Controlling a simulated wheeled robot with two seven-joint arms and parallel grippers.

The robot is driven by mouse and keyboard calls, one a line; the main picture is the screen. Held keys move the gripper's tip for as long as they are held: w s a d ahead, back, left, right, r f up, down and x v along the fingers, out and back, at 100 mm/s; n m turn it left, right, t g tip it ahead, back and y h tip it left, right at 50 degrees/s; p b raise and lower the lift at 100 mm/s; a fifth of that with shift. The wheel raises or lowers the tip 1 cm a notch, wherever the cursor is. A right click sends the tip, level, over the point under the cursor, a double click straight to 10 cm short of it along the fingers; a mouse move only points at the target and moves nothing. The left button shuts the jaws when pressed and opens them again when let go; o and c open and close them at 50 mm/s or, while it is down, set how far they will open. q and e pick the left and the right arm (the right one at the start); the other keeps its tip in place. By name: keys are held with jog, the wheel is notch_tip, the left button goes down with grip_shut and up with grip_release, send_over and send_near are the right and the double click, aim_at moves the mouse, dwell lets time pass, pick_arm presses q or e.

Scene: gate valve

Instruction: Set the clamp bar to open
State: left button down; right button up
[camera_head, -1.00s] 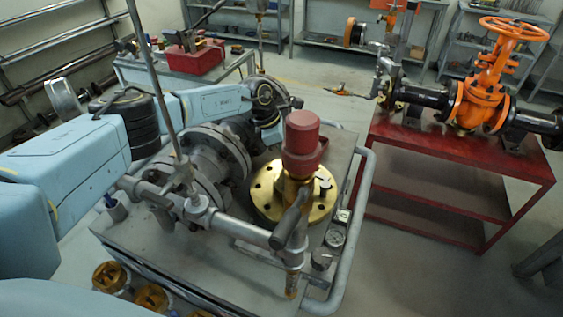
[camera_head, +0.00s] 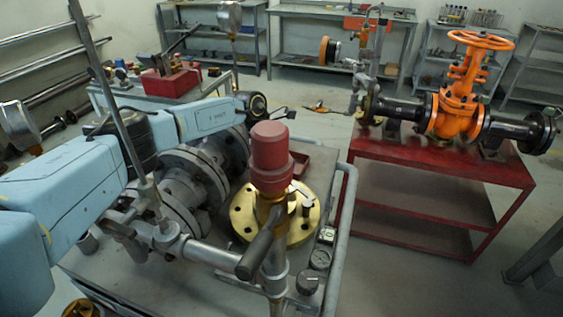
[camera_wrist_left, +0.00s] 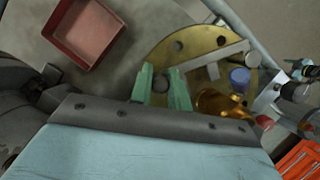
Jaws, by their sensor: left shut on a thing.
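In the left wrist view, a grey bar, which I take as the clamp bar (camera_wrist_left: 214,60), lies across the brass flange (camera_wrist_left: 195,40). My left gripper (camera_wrist_left: 162,86) has green fingers closed on a dark round peg at the bar's left end. My right gripper is not in view.
A dark lever (camera_head: 262,240) and grey pipework stand close in front of the flange. A red tray (camera_wrist_left: 88,30) lies beside the flange. An orange valve (camera_head: 460,95) stands on a red table (camera_head: 440,165) to the right. Floor between cart and table is clear.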

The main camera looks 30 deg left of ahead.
pick_arm(q)
jog(key=c, duration=1.6)
grip_release()
jog(key=v, duration=1.3)
jog(key=shift+a+r+p, duration=0.15)
jog(key=shift+p, duration=0.15)
